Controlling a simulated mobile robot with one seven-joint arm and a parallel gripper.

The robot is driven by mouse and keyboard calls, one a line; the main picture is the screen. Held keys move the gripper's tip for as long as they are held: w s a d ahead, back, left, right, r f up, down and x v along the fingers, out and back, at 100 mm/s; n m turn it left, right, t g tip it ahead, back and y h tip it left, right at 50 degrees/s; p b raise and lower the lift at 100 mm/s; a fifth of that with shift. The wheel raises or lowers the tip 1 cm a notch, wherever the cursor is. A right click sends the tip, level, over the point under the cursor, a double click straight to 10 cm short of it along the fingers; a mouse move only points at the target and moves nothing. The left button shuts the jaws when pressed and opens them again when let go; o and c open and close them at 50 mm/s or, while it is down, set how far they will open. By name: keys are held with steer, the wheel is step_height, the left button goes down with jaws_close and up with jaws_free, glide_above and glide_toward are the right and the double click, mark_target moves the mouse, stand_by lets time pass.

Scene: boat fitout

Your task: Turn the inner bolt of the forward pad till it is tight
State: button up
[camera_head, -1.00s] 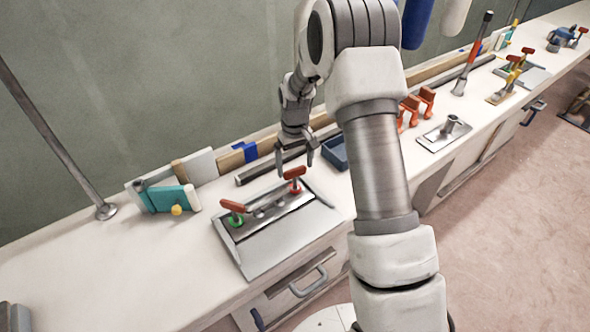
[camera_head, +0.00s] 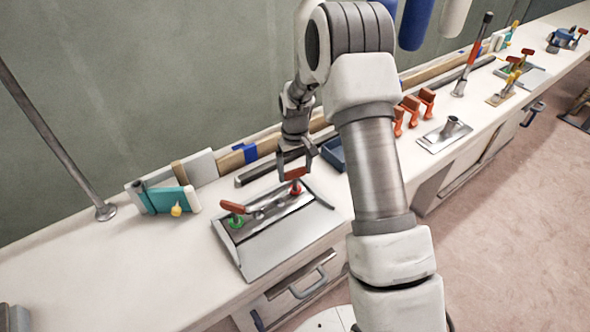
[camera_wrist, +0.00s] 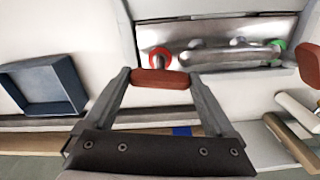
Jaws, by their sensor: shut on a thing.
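A grey metal pad plate (camera_head: 291,238) lies on the bench with two red-handled bolts. The right bolt's red handle (camera_head: 295,174) stands above a red ring (camera_head: 296,189). My gripper (camera_head: 296,170) is shut on this handle, one finger at each end. The wrist view shows the handle (camera_wrist: 160,79) between the fingertips, the red ring (camera_wrist: 160,57) just beyond it. The left bolt's handle (camera_head: 233,207) stands free above a green ring (camera_head: 236,222); in the wrist view that handle (camera_wrist: 308,65) is at the right edge. Bolt threads and seating are not visible.
A blue tray (camera_head: 334,153) sits close right of my gripper. Orange clamps (camera_head: 411,108) and a metal base with a socket (camera_head: 444,133) stand further right. A teal block (camera_head: 168,199) is at left. A dark bar (camera_head: 268,169) lies behind the plate.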

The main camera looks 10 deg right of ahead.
steer(key=m, duration=0.4)
steer(key=shift+b, duration=0.35)
steer(key=shift+w+r+m, duration=0.15)
steer(key=shift+m, duration=2.05)
steer(key=o, duration=0.9)
steer(key=shift+o, duration=0.8)
step_height(320, 180, up, 17)
steer(key=p, duration=0.1)
steer(key=shift+r+p, duration=0.2)
steer(key=shift+p, duration=0.15)
